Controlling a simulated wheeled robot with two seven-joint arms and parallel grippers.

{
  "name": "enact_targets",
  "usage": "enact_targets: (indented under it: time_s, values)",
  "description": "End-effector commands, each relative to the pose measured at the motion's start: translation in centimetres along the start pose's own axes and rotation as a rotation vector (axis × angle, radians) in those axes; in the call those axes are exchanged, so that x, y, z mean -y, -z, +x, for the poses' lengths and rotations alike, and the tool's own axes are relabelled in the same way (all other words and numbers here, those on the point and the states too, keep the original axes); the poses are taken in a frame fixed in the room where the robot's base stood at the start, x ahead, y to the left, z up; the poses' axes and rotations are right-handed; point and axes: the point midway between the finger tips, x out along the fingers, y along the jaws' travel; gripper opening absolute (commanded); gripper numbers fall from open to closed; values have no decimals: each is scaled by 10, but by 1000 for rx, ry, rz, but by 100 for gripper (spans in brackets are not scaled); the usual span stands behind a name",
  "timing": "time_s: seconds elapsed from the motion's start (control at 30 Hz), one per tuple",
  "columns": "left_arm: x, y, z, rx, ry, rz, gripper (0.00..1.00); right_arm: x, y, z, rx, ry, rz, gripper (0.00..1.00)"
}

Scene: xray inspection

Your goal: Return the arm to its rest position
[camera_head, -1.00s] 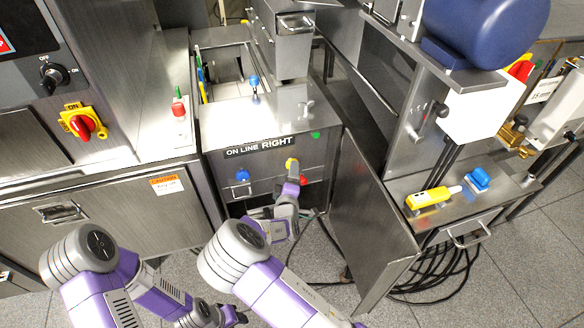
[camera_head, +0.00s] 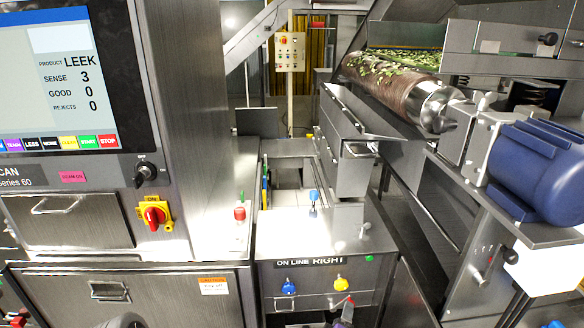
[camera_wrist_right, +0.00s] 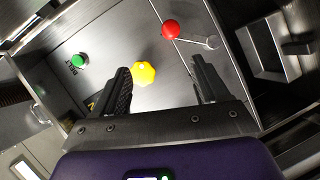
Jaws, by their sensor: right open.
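My right gripper (camera_head: 345,315) shows only in part at the bottom edge of the head view, in front of the lower panel. In the right wrist view the right gripper (camera_wrist_right: 160,64) is open, with its two dark fingers apart and nothing held. A yellow knob (camera_wrist_right: 144,72) appears in the gap between the fingers, beyond them. It also shows in the head view (camera_head: 341,284), on the panel front under the "ON LINE RIGHT" label. My left gripper is not visible.
A red knob (camera_wrist_right: 171,29) and a green button (camera_wrist_right: 79,61) are near the fingers. A blue knob (camera_head: 289,287) sits left of the yellow one. The screen cabinet (camera_head: 186,110) stands at left; a blue motor (camera_head: 535,170) and roller (camera_head: 400,90) are at right.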

Motion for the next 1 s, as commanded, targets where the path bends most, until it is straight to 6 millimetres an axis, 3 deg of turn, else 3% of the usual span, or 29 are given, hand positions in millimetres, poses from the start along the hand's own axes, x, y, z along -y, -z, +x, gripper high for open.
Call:
enact_targets:
  time_s: [0.1, 0.2, 0.33, 0.47, 0.63, 0.8, 1.0]
  values:
    - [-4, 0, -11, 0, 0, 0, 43, 48, -62, -14, 161, 214, 138, 74]
    - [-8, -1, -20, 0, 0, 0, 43, 95, -105, -48, 319, 427, 308, 74]
    - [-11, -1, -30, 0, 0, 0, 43, 140, -131, -108, 512, 673, 536, 74]
    - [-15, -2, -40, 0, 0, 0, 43, 161, -130, -170, 686, 888, 764, 74]
    - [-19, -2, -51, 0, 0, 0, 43, 159, -108, -232, 850, 1100, 998, 74]
    - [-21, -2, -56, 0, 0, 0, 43, 148, -92, -263, 928, 1209, 1114, 74]
    - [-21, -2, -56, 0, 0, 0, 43, 145, -87, -270, 946, 1237, 1141, 74]
